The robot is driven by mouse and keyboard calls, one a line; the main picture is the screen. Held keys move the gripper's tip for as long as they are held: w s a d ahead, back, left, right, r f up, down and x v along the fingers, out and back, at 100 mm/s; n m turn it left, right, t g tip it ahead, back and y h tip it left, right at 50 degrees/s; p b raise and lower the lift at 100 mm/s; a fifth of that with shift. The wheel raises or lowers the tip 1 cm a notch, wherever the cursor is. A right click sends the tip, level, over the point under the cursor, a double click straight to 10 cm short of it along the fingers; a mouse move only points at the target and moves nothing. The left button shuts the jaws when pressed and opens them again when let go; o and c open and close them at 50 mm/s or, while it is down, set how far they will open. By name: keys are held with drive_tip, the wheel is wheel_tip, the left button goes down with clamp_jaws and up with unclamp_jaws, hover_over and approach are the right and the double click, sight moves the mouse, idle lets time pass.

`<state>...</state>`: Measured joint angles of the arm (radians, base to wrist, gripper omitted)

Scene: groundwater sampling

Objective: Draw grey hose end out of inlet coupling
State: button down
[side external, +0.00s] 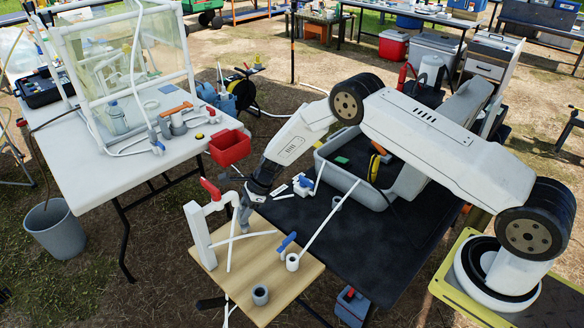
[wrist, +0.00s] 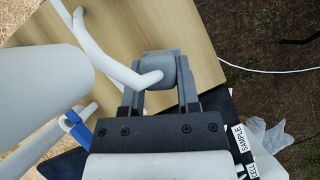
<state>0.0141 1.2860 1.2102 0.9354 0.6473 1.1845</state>
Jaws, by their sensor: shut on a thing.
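My gripper (side external: 246,212) points down over the wooden board, beside the white upright pipe (side external: 199,236) with the red valve handle (side external: 210,189). In the wrist view my gripper (wrist: 160,92) is shut on a grey cylindrical piece, which I take to be the grey hose end (wrist: 162,66). A white hose (wrist: 108,48) bends into this piece and runs to the upper left.
The wooden board (side external: 270,246) also carries a grey open cup (side external: 260,294) and a white fitting (side external: 292,262) by a blue handle (side external: 287,242). A grey tub (side external: 335,172) stands behind on a black table.

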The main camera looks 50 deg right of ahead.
drive_tip(key=shift+r, duration=2.4)
drive_tip(key=shift+d, duration=0.15)
drive_tip(key=s+d, duration=0.3)
drive_tip(key=d, duration=0.5)
drive_tip(key=s+d, duration=0.4)
drive_tip(key=d, duration=0.4)
drive_tip(key=w+a, duration=0.2)
drive_tip(key=a, duration=0.3)
drive_tip(key=w+a, duration=0.2)
drive_tip(key=a, duration=0.3)
drive_tip(key=w+a, duration=0.2)
drive_tip(key=a, duration=0.3)
drive_tip(key=shift+w+f, duration=0.1)
drive_tip(key=shift+w, duration=0.15)
drive_tip(key=shift+a, duration=0.1)
drive_tip(key=shift+w+a, duration=0.15)
drive_tip(key=shift+a, duration=0.1)
drive_tip(key=shift+x, duration=1.1)
drive_tip(key=shift+d+f, duration=0.25)
drive_tip(key=shift+f, duration=0.55)
